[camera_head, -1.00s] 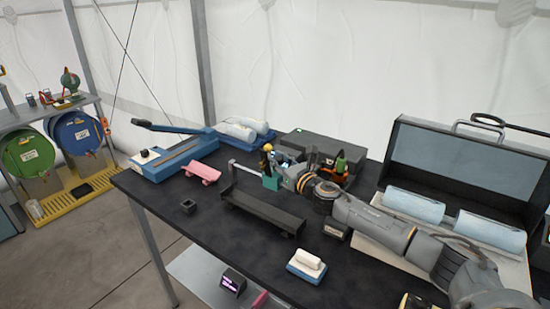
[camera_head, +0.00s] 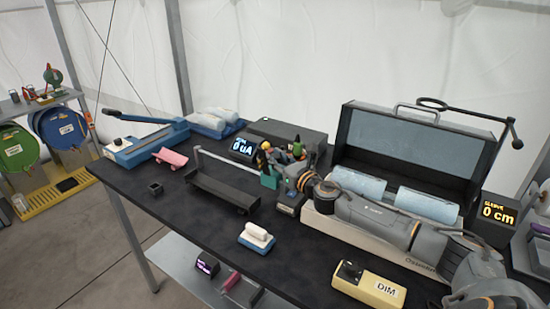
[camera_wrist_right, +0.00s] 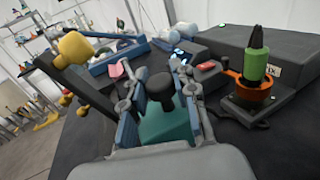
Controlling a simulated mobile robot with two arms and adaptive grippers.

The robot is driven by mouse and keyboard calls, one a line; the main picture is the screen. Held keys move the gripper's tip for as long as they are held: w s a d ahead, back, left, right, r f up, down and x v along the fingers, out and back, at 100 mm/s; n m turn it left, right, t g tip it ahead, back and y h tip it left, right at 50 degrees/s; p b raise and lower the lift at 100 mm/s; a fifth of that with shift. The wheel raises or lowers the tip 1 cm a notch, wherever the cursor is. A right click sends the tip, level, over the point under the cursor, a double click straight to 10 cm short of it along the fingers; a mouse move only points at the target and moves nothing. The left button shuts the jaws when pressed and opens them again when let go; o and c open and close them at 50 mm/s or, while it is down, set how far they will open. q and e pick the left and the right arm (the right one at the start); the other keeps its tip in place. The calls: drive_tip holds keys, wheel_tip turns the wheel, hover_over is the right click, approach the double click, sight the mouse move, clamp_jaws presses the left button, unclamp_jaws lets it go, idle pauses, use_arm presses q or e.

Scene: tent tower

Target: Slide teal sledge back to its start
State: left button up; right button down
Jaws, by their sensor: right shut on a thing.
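The teal sledge (camera_head: 268,180) sits at the right end of a pale rail (camera_head: 228,163) that runs behind a long dark trough (camera_head: 222,193). In the right wrist view the teal sledge (camera_wrist_right: 170,130) has a dark upright knob (camera_wrist_right: 160,90) on top. My right gripper (camera_wrist_right: 160,98) has its blue-padded fingers on both sides of this knob and is shut on it. In the head view my right gripper (camera_head: 284,170) reaches in from the right, and its fingertips are partly hidden among other items. My left gripper is not in view.
Close behind the sledge stand a grey box (camera_head: 287,137) and a green-capped item in an orange holder (camera_wrist_right: 255,82). A yellow knob (camera_wrist_right: 74,46) is close left. An open case (camera_head: 400,150) stands right.

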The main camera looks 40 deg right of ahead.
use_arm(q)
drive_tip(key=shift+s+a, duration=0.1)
use_arm(e)
drive_tip(key=shift+s+f, duration=0.15)
drive_tip(key=shift+f, duration=0.2)
drive_tip(key=c, duration=1.4)
unclamp_jaws()
drive_tip(key=shift+o, duration=0.4)
drive_tip(key=shift+s+d+r, duration=0.1)
drive_tip(key=shift+s+r, duration=0.15)
drive_tip(key=shift+s, duration=0.4)
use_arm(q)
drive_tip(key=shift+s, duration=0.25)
use_arm(e)
drive_tip(key=s, duration=1.1)
drive_tip(key=shift+s, duration=0.15)
